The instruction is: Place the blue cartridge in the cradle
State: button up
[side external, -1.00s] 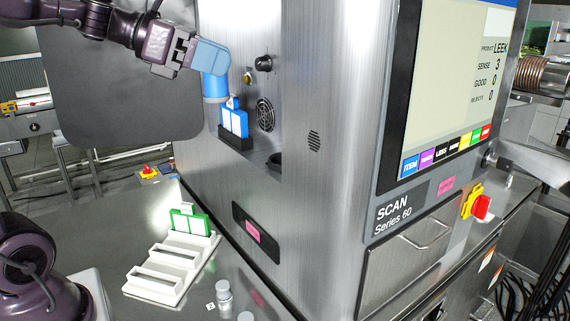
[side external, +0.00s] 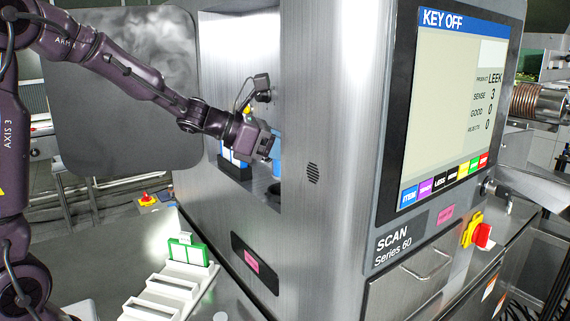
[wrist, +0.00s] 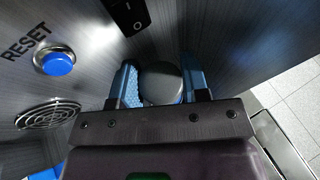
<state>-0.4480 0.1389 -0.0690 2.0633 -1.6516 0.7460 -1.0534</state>
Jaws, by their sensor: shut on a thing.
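The blue cartridge (side external: 238,159) with white panels stands upright in the black cradle (side external: 236,173) inside the machine's recess. My gripper partly covers its right side. A blue corner in the wrist view (wrist: 45,173) is probably the cartridge. My gripper (side external: 277,160) is to the right of the cartridge and apart from it. In the wrist view my blue fingers (wrist: 161,88) are shut on a dark grey round knob-like piece (wrist: 161,80). Its lower part is hidden behind my gripper body.
A blue RESET button (wrist: 54,60), a vent grille (wrist: 48,115) and a black rocker switch (wrist: 130,14) are near my fingers. The machine's screen (side external: 440,100) reads KEY OFF. A green cartridge (side external: 188,252) stands in a white rack (side external: 165,290) on the bench.

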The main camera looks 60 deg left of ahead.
jog(key=shift+w+f, duration=0.2)
jog(key=shift+f, duration=1.6)
jog(key=shift+f, duration=0.15)
jog(key=o, duration=0.9)
